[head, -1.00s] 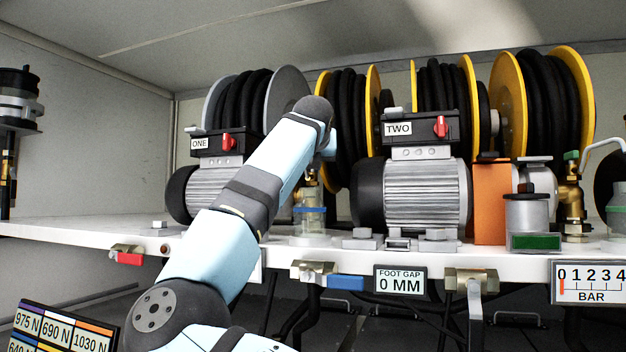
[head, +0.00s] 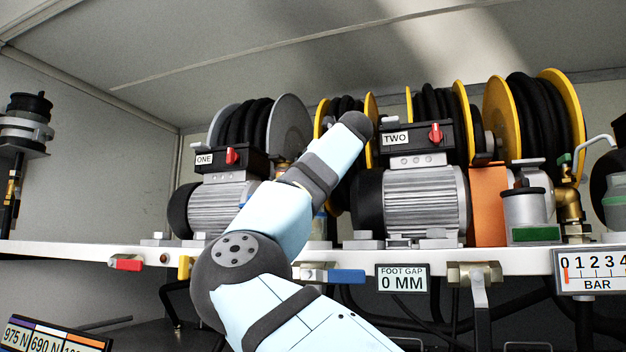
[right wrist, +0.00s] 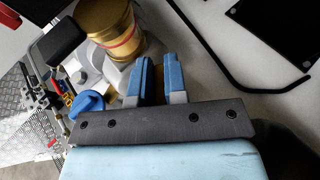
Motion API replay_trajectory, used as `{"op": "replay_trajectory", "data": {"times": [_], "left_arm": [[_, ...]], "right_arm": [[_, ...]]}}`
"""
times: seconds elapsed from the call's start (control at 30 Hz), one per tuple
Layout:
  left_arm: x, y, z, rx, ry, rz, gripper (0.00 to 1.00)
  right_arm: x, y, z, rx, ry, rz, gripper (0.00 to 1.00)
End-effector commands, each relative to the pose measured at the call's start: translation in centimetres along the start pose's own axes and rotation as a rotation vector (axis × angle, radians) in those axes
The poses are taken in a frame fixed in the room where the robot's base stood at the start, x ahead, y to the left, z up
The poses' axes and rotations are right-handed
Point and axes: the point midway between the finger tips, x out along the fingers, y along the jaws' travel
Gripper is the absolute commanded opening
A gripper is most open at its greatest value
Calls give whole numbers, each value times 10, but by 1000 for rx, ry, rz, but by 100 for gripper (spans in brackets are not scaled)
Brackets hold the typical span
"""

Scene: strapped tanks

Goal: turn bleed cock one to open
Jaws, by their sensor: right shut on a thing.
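In the right wrist view my right gripper (right wrist: 161,78) has its two blue fingers close together, shut on a small brass-coloured part (right wrist: 160,88) that shows only as a sliver between them. I cannot tell from its look whether that is bleed cock one. A larger brass cylinder (right wrist: 112,30) with a red ring stands beyond the fingers, and a blue knob (right wrist: 87,104) lies left of them. In the head view my right arm hides its hand. The pump labelled ONE (head: 222,208) has a red switch (head: 231,156). My left gripper is not in view.
Under the shelf edge (head: 60,249) are a red handle (head: 127,264), a yellow handle (head: 184,267), a blue handle (head: 346,276) and a grey lever (head: 479,292). Pump TWO (head: 425,202) and hose reels (head: 530,115) stand close behind my arm. A "FOOT GAP 0 MM" display (head: 401,277) hangs below.

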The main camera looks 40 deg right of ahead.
Motion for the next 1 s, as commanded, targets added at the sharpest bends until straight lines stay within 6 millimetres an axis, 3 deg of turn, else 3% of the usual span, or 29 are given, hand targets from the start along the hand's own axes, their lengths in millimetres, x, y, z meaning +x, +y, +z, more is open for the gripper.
{"op": "replay_trajectory", "data": {"times": [0.37, 0.4, 0.5, 0.83, 1.0], "left_arm": [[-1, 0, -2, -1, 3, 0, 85], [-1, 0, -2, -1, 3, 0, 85], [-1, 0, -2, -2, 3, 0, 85], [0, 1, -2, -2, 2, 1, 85], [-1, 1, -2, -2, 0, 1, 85]], "right_arm": [[-1, 0, 2, -2, -3, 3, 0], [-1, 0, 2, -2, -3, 3, 15], [-1, 0, 1, -2, -2, 3, 38], [-1, 0, 3, -2, -1, 3, 38], [-10, -1, 23, -3, -2, 3, 38]]}}
